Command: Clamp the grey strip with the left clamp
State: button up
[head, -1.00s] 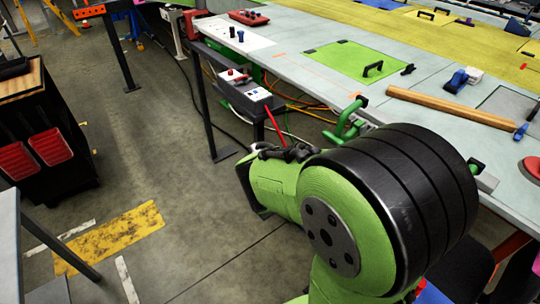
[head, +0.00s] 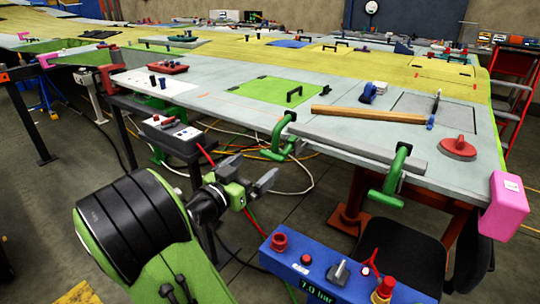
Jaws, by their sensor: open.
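The grey strip (head: 340,141) lies along the near edge of the wing table, between two green clamps. The left clamp (head: 279,136) sits on the table edge at the strip's left end. The right clamp (head: 394,176) sits on the edge near the strip's right end. I cannot tell how tight either clamp is. My gripper (head: 249,173) is open and empty. It is in front of the table edge, lower and to the left of the left clamp in the picture, apart from it.
A wooden bar (head: 367,115), a green panel (head: 280,91) and a red suction cup (head: 458,148) lie on the table. A blue control box (head: 325,270) stands in front, with a black stool (head: 400,240) beside it. A pink block (head: 508,203) is at the right corner.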

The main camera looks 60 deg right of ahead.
aim_at(272, 153)
jog(key=d, duration=0.2)
jog(key=s+d, duration=0.1)
jog(key=d, duration=0.2)
jog(key=d+p, duration=0.1)
jog(key=d, duration=0.2)
jog(key=shift+s, duration=0.15)
jog(key=c, duration=1.4)
